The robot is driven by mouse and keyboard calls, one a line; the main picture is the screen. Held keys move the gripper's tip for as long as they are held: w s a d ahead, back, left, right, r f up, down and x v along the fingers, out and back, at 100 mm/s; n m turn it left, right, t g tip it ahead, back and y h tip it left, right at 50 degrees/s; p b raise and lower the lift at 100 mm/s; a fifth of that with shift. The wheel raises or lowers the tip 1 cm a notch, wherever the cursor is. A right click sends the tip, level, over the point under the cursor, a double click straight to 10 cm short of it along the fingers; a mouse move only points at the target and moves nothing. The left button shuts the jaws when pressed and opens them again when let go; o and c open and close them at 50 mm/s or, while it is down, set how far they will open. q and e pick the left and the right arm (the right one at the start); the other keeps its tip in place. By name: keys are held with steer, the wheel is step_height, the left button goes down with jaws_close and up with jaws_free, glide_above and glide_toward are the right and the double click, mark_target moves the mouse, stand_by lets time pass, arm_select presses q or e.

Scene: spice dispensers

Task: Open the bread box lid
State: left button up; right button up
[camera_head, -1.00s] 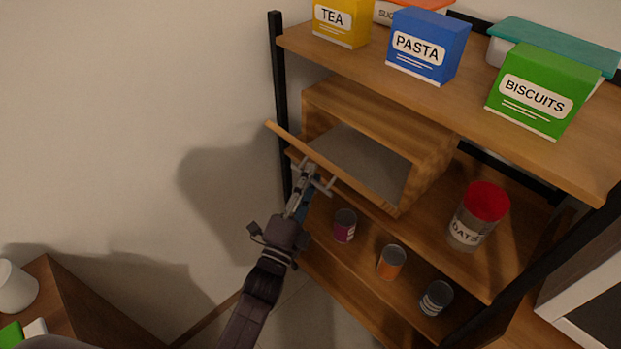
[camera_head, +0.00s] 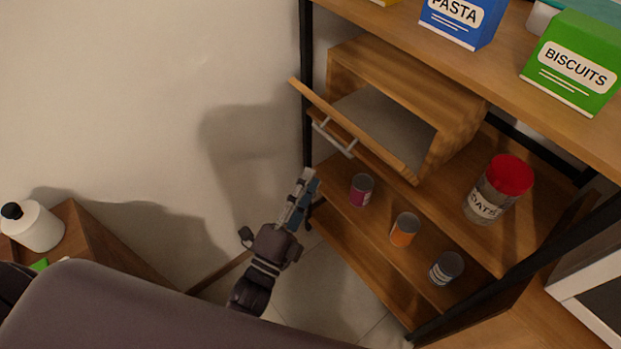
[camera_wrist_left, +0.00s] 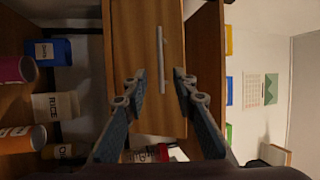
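The wooden bread box (camera_head: 405,75) stands on the shelf below the top one. Its front lid (camera_head: 375,145) is tilted outward and down, with the grey interior showing above it. The lid's bar handle (camera_head: 334,139) is on its outer face. My left gripper (camera_head: 306,178) is below the handle, apart from it. In the left wrist view, the gripper (camera_wrist_left: 159,78) has its fingers spread with nothing held between them. The handle (camera_wrist_left: 161,65) shows beyond and between the fingertips on the lid (camera_wrist_left: 145,40). My right gripper is not in view.
On the shelves are an oats jar (camera_head: 497,190), a purple can (camera_head: 361,190), an orange can (camera_head: 404,229) and a grey can (camera_head: 446,267). A biscuits box (camera_head: 572,65) and a pasta box (camera_head: 460,18) stand above. Free room lies left of the shelf.

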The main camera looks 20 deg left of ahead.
arm_select(q)
steer(key=shift+c, duration=0.3)
steer(key=shift+c, duration=1.2)
steer(key=shift+w+r, duration=0.1)
steer(key=shift+r, duration=0.1)
steer(key=shift+c, duration=1.4)
steer(key=shift+a+r+n+h+p, duration=0.1)
steer(key=shift+r+n+h+p, duration=0.2)
steer(key=shift+n+h+p, duration=0.15)
jaws_close()
steer(key=n+g+h+p, duration=0.5)
steer(key=n+g+p, duration=0.1)
steer(key=n, duration=0.5)
glide_toward(331, 141)
steer(key=x, duration=0.3)
steer(key=r+p+x, duration=0.1)
steer(key=x, duration=0.2)
steer(key=d+p+x, duration=0.1)
steer(key=x, duration=0.1)
steer(key=shift+d+r, duration=0.2)
steer(key=shift+r, duration=0.15)
